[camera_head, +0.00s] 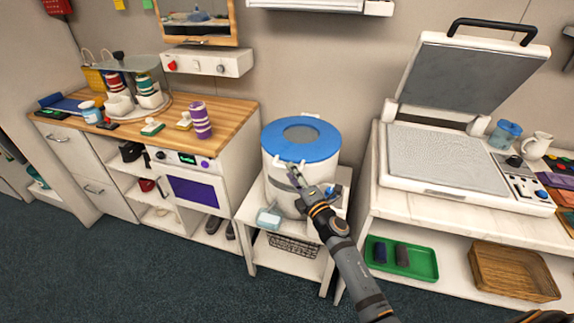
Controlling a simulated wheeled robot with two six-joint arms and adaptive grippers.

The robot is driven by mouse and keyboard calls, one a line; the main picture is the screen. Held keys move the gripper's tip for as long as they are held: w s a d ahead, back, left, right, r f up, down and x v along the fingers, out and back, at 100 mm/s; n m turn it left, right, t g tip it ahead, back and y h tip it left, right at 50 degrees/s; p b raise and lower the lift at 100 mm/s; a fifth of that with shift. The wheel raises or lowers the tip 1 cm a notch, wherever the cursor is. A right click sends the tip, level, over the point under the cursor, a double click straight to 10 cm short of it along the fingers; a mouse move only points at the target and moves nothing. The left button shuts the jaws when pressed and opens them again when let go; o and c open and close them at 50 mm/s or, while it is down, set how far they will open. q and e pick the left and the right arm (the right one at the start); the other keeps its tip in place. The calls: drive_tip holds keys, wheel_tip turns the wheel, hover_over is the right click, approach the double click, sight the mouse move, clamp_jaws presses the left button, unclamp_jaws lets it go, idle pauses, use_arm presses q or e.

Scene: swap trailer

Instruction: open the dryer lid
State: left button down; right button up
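The dryer (282,190) is a white drum in the middle of the camera_head view, standing on a low white stand. Its round blue lid (318,146) has a grey window and lies flat on top, shut. My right gripper (291,168) reaches in from the lower right. Its fingertips are at the front of the dryer, by the lid's front edge. I cannot tell whether they touch it. The fingers are small and overlap the drum, so I cannot tell if they are open or shut. My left gripper is not in view.
A wooden-topped counter (228,112) with cups and a purple striped cup (201,120) stands on the left. A white press (440,160) with a raised upper plate stands on the right. A green tray (421,262) and a wicker basket (515,272) lie below it.

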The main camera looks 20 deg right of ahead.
drive_tip(key=shift+x, duration=1.8)
clamp_jaws()
